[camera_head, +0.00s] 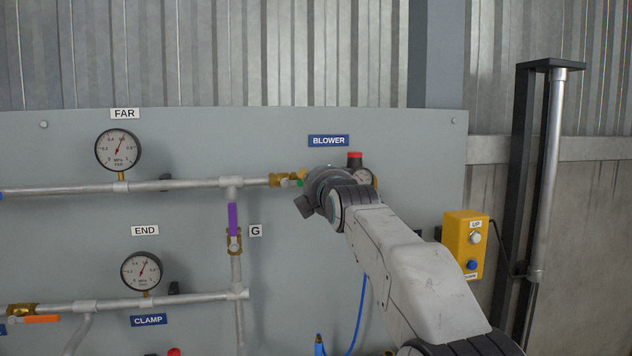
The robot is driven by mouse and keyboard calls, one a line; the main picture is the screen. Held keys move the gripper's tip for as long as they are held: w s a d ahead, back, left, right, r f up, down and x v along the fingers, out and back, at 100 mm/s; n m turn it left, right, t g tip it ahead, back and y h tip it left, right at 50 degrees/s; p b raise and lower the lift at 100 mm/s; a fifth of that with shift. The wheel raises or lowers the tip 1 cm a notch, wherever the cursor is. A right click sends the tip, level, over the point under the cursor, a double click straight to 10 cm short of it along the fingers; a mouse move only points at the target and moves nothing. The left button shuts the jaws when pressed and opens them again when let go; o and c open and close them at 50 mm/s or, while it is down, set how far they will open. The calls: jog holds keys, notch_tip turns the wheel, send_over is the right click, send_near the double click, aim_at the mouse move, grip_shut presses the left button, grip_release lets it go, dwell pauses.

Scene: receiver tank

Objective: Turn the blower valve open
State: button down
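The blue BLOWER label (328,141) is on the grey panel, right of the middle. Below and left of it, a brass valve body (278,180) sits at the right end of the upper pipe. A small green and yellow part shows just right of the brass, against my gripper; I cannot tell if it is the valve handle. My gripper (306,198) is at the panel beside this valve, below the label. My wrist hides most of the valve area and the fingers. A dark finger part shows at lower left; I cannot tell if it touches or grips anything.
A red-topped fitting (354,158) and a partly hidden gauge (362,175) are close right of my wrist. A purple-handled valve (233,220) is on the vertical pipe to the left. A yellow button box (465,245) is at right. A blue hose (359,320) hangs below.

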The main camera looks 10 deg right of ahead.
jog(key=shift+r, duration=0.2)
dwell(0.3)
jog(key=c, duration=1)
grip_release()
jog(key=shift+a+f, duration=0.1)
jog(key=shift+o, duration=0.2)
jog(key=s, duration=1.2)
